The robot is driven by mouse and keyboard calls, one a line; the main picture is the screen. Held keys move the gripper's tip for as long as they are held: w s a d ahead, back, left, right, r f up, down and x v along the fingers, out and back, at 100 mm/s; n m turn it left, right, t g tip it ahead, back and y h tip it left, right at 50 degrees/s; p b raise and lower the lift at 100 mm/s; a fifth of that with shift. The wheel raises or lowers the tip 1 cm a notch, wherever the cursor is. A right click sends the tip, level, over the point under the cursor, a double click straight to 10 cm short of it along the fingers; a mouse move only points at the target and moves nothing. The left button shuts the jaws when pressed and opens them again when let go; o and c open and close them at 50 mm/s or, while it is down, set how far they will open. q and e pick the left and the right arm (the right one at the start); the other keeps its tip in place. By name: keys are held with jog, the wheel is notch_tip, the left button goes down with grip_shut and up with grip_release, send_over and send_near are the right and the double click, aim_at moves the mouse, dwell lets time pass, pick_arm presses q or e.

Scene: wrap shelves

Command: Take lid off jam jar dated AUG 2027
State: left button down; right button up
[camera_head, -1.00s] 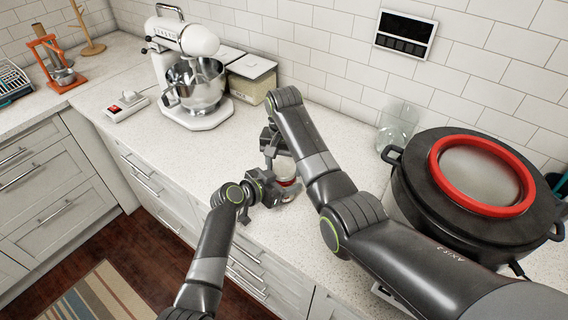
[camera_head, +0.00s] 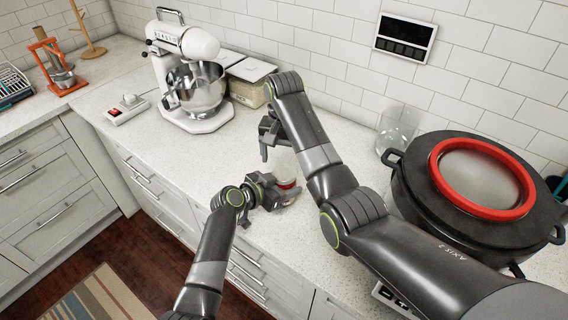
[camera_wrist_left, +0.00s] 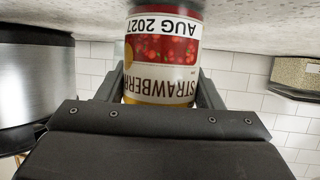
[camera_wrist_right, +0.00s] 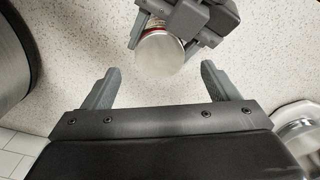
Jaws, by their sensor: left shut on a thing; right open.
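The jam jar (camera_head: 287,183) stands near the counter's front edge, partly hidden by my grippers. In the left wrist view the jar (camera_wrist_left: 165,48) has a strawberry label reading AUG 2027, seen upside down. My left gripper (camera_head: 284,194) is shut around its side. In the right wrist view a pale grey round top, apparently the lid (camera_wrist_right: 160,54), faces the camera. My right gripper (camera_wrist_right: 159,72) is open and empty; the lid is ahead of it, in the gap between its fingertips. In the head view my right gripper (camera_head: 268,150) is above and behind the jar.
A large black pot with a red ring (camera_head: 432,207) stands at right, near my right arm. A glass jar (camera_head: 397,132) is behind it. The stand mixer (camera_head: 190,75) and a lidded box (camera_head: 246,90) stand at back left.

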pick_arm(q)
jog(key=shift+c, duration=1.5)
grip_release()
